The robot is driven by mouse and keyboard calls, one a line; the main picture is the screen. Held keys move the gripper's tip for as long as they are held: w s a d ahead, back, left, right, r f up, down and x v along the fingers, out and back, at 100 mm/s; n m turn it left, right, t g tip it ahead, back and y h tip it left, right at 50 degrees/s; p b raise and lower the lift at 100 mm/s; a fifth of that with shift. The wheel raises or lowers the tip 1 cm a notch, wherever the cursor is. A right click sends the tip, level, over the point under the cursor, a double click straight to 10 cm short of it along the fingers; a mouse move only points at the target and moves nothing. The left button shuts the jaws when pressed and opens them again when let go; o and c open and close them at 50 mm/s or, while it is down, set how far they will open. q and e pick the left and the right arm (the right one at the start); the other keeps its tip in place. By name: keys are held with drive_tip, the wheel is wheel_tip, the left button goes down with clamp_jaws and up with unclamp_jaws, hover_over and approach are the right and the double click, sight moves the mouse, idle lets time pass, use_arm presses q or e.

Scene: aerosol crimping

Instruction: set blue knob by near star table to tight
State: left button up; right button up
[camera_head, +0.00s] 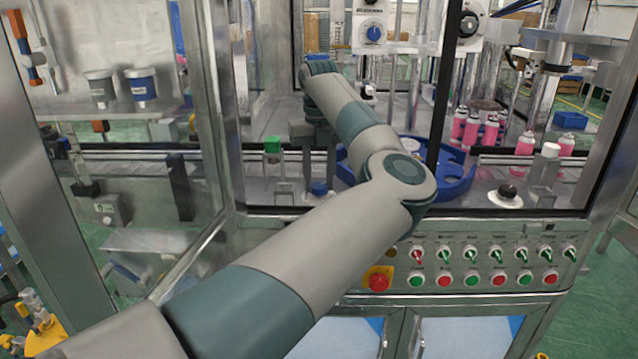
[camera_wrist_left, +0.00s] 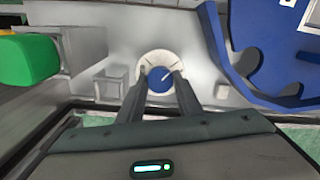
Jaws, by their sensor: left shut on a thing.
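The blue knob (camera_wrist_left: 159,79) sits on a round white dial (camera_wrist_left: 155,58) in the left wrist view, with a white pointer line slanting up to the right. My left gripper (camera_wrist_left: 160,86) has one finger on each side of the knob and is shut on it. In the head view the knob (camera_head: 319,188) shows low beneath my left gripper, on the machine deck beside the blue star table (camera_head: 455,185). The star table also shows at the right of the left wrist view (camera_wrist_left: 240,80). The dial's lettering is too small to read. My right gripper is not in view.
A green block (camera_head: 272,145) stands left of the knob. Pink cans (camera_head: 472,130) stand at the right around the star table. Another blue knob (camera_head: 374,33) is on an upper panel. A button panel (camera_head: 480,262) runs along the front below the deck, with a red emergency button (camera_head: 378,282).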

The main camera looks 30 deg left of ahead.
use_arm(q)
drive_tip(key=shift+m, duration=0.8)
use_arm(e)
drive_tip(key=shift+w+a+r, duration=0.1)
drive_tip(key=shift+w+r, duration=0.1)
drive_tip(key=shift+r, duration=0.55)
use_arm(q)
drive_tip(key=o, duration=1)
drive_tip(key=shift+o, duration=0.2)
drive_tip(key=shift+r, duration=0.1)
